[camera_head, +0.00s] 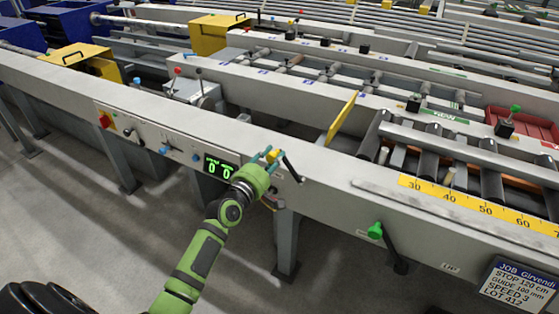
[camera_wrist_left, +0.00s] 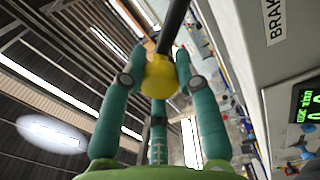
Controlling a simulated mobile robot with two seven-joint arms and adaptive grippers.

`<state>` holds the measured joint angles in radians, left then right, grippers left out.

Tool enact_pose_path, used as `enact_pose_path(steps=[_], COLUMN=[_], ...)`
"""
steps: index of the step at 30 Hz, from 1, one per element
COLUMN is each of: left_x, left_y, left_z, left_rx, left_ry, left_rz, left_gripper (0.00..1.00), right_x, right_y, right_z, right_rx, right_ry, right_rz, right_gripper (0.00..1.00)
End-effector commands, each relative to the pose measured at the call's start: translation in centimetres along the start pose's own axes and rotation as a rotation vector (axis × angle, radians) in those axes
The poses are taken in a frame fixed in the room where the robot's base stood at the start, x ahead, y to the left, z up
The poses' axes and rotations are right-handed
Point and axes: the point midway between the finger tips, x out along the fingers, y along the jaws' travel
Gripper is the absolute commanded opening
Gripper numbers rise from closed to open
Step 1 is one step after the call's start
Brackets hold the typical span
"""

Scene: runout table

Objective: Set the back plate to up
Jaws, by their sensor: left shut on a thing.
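My left gripper (camera_head: 268,156) is at the front face of the runout table (camera_head: 330,185), shut on the yellow knob (camera_head: 275,154) of a black lever (camera_head: 292,168). In the left wrist view the green fingers close around the yellow knob (camera_wrist_left: 159,77), with the black lever shaft (camera_wrist_left: 172,25) beyond it. A label (camera_wrist_left: 275,18) reading "BRAK", cut off by the frame edge, is on the panel beside it. A yellow plate (camera_head: 342,119) stands tilted on the table behind the gripper; I cannot tell whether it is the back plate. My right gripper is not in view.
A green display (camera_head: 219,167) reads 0 0 left of the gripper. A green-knobbed lever (camera_head: 377,230) is farther right on the front face. Black rollers (camera_head: 430,140) and a yellow scale (camera_head: 480,205) are at right. The floor (camera_head: 330,285) in front is clear.

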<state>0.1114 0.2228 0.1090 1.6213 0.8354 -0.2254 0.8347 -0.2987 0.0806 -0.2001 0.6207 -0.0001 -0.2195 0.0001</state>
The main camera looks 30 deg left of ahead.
Motion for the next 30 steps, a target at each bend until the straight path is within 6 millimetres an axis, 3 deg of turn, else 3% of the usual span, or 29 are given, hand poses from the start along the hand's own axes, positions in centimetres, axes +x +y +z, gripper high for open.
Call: enact_pose_path(steps=[10, 25, 26, 27, 28, 30], left_x=[0.04, 0.03, 0.03, 0.03, 0.03, 0.02], left_y=[-1.0, -1.13, -1.13, -1.14, -1.15, -1.18], left_z=[-1.21, -1.34, -1.34, -1.34, -1.32, -1.28], left_rx=[-0.121, -0.142, -0.142, -0.142, -0.141, -0.141], left_ry=[0.005, 0.004, 0.005, 0.004, 0.004, 0.003], left_rz=[0.004, 0.004, 0.003, 0.003, 0.003, 0.002], left_gripper=[0.0, 0.0, 0.35, 0.51, 0.57, 0.57], right_x=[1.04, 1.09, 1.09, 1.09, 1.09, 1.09], right_y=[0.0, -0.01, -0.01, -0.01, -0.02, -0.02], right_z=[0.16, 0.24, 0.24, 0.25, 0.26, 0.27], right_rx=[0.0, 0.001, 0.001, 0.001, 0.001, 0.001], right_ry=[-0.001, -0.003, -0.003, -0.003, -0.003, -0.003], right_rz=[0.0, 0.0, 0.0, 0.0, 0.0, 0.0], right_gripper=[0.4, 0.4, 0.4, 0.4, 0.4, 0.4])
